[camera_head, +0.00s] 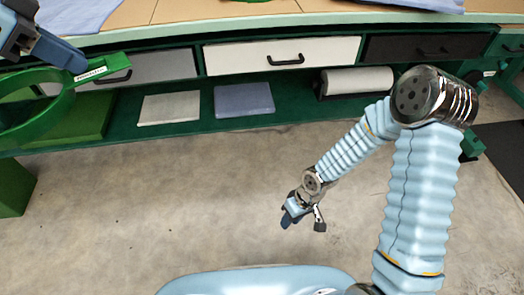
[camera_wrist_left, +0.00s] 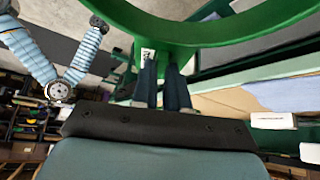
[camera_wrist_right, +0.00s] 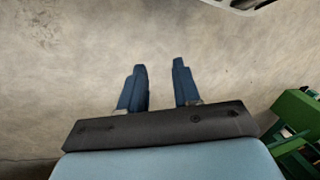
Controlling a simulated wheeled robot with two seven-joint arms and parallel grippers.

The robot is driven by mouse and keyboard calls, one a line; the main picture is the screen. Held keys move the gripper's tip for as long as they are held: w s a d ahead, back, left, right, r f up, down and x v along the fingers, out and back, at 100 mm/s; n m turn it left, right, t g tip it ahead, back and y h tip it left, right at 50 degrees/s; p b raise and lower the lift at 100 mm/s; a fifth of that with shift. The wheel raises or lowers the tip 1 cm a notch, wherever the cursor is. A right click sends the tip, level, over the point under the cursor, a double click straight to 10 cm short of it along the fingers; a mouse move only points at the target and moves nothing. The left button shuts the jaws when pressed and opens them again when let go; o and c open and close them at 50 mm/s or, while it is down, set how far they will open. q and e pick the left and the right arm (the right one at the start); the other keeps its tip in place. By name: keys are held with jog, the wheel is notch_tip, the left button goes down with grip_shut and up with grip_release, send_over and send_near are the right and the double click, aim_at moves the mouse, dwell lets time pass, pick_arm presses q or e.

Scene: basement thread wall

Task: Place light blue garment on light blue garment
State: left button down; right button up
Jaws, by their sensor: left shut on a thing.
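A light blue garment (camera_head: 75,14) lies flat on the worktable at the upper left, cut off by the frame's top edge. Another light blue cloth (camera_head: 425,4) shows at the top right edge of the table. In the left wrist view a light blue cloth (camera_wrist_left: 288,92) lies on the tabletop at the right; I cannot tell which one. My left gripper (camera_head: 78,65) is shut on a green ring-shaped thing (camera_head: 65,103) with a white label, which also arcs across the left wrist view (camera_wrist_left: 215,30). My right gripper (camera_head: 303,217) is open and empty above the floor.
The green workbench has a grey, a white (camera_head: 282,54) and a dark drawer (camera_head: 425,46). The lower shelf holds a whitish folded piece (camera_head: 168,108), a blue-grey folded piece (camera_head: 243,99) and a white roll (camera_head: 357,81). The concrete floor (camera_head: 150,200) in front is clear.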

jog(key=s+d+f+m+t, duration=0.1)
jog(key=s+f+m+t, duration=0.1)
jog(key=s+f+m, duration=0.2)
notch_tip(320, 180, down, 2)
jog(key=m, duration=0.3)
jog(key=shift+s+y, duration=0.3)
jog(key=shift+s, duration=0.05)
